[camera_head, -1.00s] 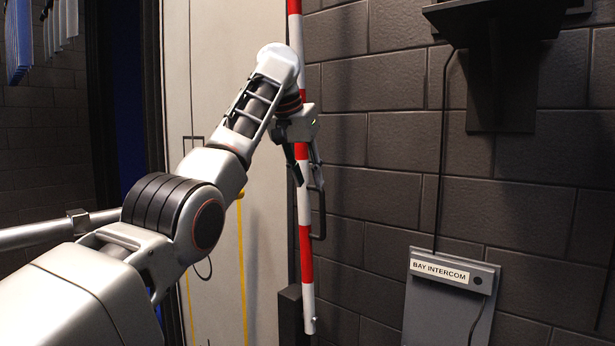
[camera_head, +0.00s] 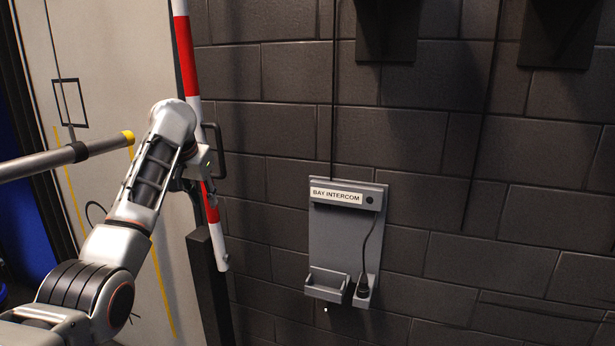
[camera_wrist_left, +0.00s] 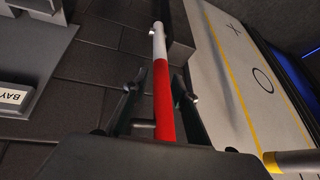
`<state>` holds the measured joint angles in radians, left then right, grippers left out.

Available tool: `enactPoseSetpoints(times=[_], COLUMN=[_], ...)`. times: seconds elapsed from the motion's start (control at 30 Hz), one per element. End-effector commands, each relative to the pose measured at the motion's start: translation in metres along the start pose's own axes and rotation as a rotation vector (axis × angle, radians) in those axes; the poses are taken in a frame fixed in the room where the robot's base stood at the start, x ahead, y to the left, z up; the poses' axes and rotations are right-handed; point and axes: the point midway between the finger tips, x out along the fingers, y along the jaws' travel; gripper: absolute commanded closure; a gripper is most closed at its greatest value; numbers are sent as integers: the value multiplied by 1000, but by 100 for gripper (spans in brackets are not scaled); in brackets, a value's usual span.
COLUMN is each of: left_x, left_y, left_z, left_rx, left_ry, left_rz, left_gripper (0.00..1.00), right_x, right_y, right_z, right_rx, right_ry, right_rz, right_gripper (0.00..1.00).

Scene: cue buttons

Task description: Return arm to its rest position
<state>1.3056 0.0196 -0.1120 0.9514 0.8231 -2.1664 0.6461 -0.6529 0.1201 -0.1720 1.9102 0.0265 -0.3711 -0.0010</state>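My left gripper (camera_head: 203,188) is in front of the red and white striped pole (camera_head: 186,60) at the left of the head view. In the left wrist view its two fingers (camera_wrist_left: 157,84) are spread apart, with gaps between them and the pole (camera_wrist_left: 163,85). The pole runs through the space between the fingers in that view; how far beyond them it lies is hard to judge. The fingertips are partly hidden in the head view. My right gripper is not in view.
A black handle (camera_head: 219,150) is beside the pole. The grey bay intercom panel (camera_head: 335,235) hangs on the dark block wall (camera_head: 500,220). A yellow-tipped grey bar (camera_head: 100,147) comes in from the left before a pale door panel (camera_head: 105,40).

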Motion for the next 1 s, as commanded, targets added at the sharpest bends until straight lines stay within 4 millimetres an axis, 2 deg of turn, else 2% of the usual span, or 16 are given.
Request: enactPoseSetpoints(times=[0.03, 0.2, 0.37, 0.5, 0.73, 0.87, 1.0], left_x=[26, 89, 135, 164, 188, 187, 176], left_y=[0, 0, 1, 4, 8, 11, 14], left_z=[19, 77, 140, 200, 302, 358, 417], left_rx=[8, 48, 91, 134, 214, 263, 318], left_ry=[-7, -11, -13, -18, -22, -23, -26], left_rz=[-12, -60, -105, -143, -207, -241, -275], left_gripper=[72, 72, 72, 72, 72, 72, 72], right_x=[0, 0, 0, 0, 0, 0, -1], right_y=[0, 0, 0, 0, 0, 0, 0], right_z=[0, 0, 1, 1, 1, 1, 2], right_rx=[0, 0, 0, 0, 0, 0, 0], right_ry=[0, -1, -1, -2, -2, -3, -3], right_rz=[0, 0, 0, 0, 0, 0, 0], right_gripper=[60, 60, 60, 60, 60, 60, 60])
